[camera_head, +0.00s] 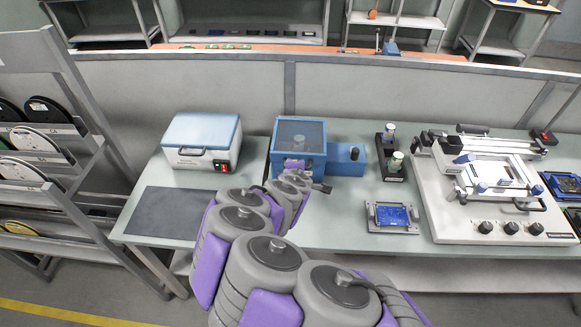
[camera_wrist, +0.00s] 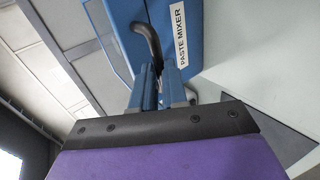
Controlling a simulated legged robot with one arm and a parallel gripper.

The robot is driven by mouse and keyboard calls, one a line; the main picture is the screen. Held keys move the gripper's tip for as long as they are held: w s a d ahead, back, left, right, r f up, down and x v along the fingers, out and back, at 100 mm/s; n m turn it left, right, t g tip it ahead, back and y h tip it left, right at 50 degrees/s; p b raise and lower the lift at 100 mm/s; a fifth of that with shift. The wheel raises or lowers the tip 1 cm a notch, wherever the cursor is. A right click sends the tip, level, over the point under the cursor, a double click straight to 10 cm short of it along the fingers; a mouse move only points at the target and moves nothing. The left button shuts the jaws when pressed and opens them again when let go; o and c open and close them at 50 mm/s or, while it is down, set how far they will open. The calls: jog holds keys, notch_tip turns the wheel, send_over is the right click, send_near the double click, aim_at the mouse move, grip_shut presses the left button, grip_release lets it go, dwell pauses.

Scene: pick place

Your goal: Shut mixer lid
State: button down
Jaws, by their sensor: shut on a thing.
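The paste mixer (camera_head: 347,161) is a blue box on the bench, with a smaller blue block on its right side. Its lid (camera_head: 314,126) is a blue frame with a grey see-through panel. I cannot tell whether the lid sits fully down. In the wrist view, the blue mixer front (camera_wrist: 184,16) carries a "PASTE MIXER" label, and a curved black handle (camera_wrist: 149,42) stands out from it. My gripper (camera_wrist: 160,78) is shut on the handle's lower end. In the head view, my arm hides part of the mixer's front.
A white and blue machine (camera_head: 202,141) stands left of the mixer, behind a dark mat (camera_head: 165,213). Right of the mixer are a black holder with jars (camera_head: 391,166), a small blue board fixture (camera_head: 392,216) and a large white printing rig (camera_head: 450,228). A reel rack (camera_head: 88,150) stands far left.

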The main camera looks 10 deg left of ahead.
jog(key=f, duration=0.1)
jog(key=s+f, duration=0.1)
jog(key=shift+s+d+f+b, duration=0.15)
jog(key=shift+d+f+b, duration=0.1)
jog(key=shift+f+b, duration=0.15)
jog(key=shift+f, duration=0.15)
jog(key=c, duration=1)
grip_release()
jog(key=shift+w+a+f, duration=0.1)
jog(key=shift+w, duration=0.15)
jog(key=shift+c, duration=0.5)
jog(key=shift+w+r, duration=0.15)
jog(key=shift+r, duration=0.05)
jog(key=shift+c, duration=0.3)
jog(key=shift+a+r, duration=0.1)
